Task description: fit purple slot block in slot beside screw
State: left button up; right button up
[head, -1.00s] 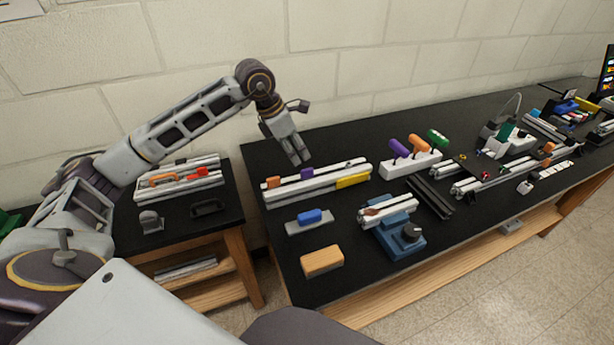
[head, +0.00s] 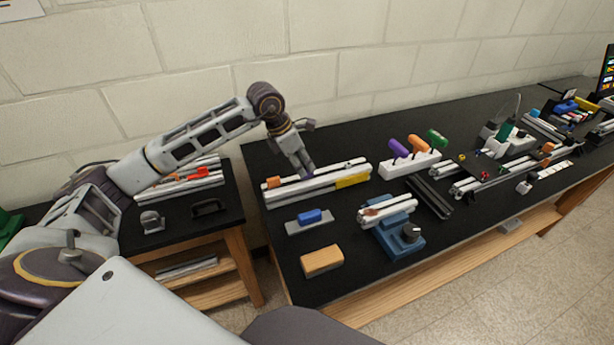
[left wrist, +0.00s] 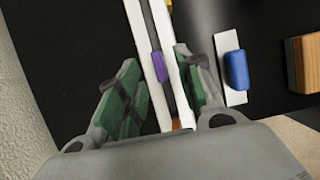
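The purple slot block (left wrist: 157,66) sits in the groove of a white extrusion rail (left wrist: 137,28) in the left wrist view. In the head view the rail (head: 325,187) lies at the near left of the bench, and my gripper mostly hides the block. My left gripper (head: 307,173) is lowered over the rail at the block. In the left wrist view its green-padded fingers (left wrist: 158,75) are spread on either side of the rail, apart from the block. A small dark spot on the rail (head: 348,164), right of the gripper, may be the screw. My right gripper is out of view.
An orange block (head: 273,182) and a yellow block (head: 353,181) are on the rail. A blue block (head: 310,216) on a plate and a tan block (head: 322,262) lie in front. A white holder (head: 410,163) with coloured handles stands to the right.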

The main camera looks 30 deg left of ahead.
pick_arm(q)
jog(key=x, duration=0.3)
jog(key=shift+s+a, duration=0.1)
jog(key=shift+s, duration=0.05)
jog(key=shift+f+p, duration=0.3)
jog(key=shift+f, duration=0.15)
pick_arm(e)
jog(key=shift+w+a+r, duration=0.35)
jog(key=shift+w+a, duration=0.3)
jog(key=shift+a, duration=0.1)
pick_arm(q)
grip_shut()
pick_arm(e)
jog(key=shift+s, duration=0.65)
